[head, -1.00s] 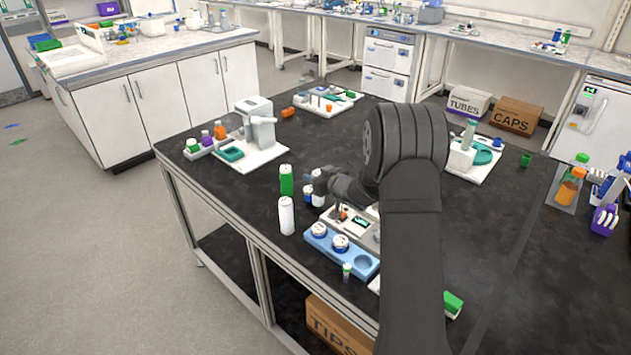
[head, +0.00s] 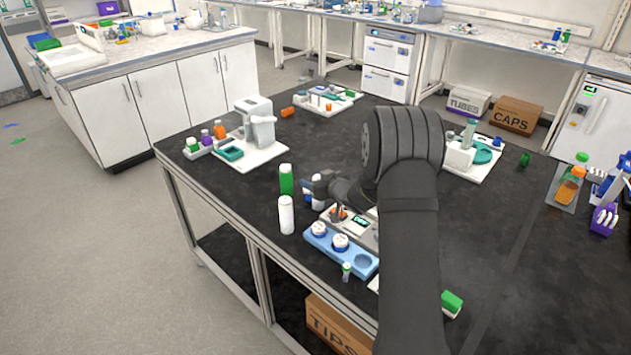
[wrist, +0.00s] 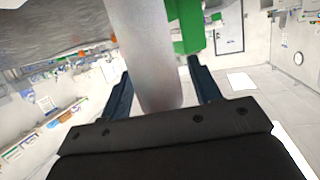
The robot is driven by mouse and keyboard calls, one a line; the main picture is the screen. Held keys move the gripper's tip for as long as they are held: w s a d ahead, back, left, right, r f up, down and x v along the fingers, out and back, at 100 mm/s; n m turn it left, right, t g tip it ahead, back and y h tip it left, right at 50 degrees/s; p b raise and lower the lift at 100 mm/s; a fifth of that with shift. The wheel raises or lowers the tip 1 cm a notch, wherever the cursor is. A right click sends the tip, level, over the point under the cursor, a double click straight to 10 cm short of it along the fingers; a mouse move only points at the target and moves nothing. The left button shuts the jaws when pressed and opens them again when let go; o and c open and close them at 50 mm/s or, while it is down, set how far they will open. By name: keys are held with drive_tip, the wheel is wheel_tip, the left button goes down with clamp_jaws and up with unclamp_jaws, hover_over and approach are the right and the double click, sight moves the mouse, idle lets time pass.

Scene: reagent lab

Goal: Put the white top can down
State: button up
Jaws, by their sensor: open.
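A plain white can (head: 286,216) with a white top stands upright near the left edge of the black bench. A green can (head: 286,181) with a pale top stands just behind it. My gripper (head: 307,186) is close to the right of both cans, partly hidden by my own arm. In the wrist view my gripper (wrist: 160,72) is open, with a dark blue finger on each side of the white can (wrist: 150,50). The green can (wrist: 187,25) shows beyond the right finger. I cannot tell whether either finger touches the white can.
A blue tray (head: 363,262) with white-capped jars stands in front right of the cans, with a small vial (head: 346,271) before it. A small device (head: 366,232) sits behind the tray. Bare bench lies left of the cans, toward the white instrument (head: 257,122).

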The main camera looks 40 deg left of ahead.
drive_tip(key=v, duration=1.2)
drive_tip(key=x, duration=1.2)
drive_tip(key=shift+a, duration=0.15)
wheel_tip(320, 180, up, 2)
drive_tip(key=shift+r, duration=0.65)
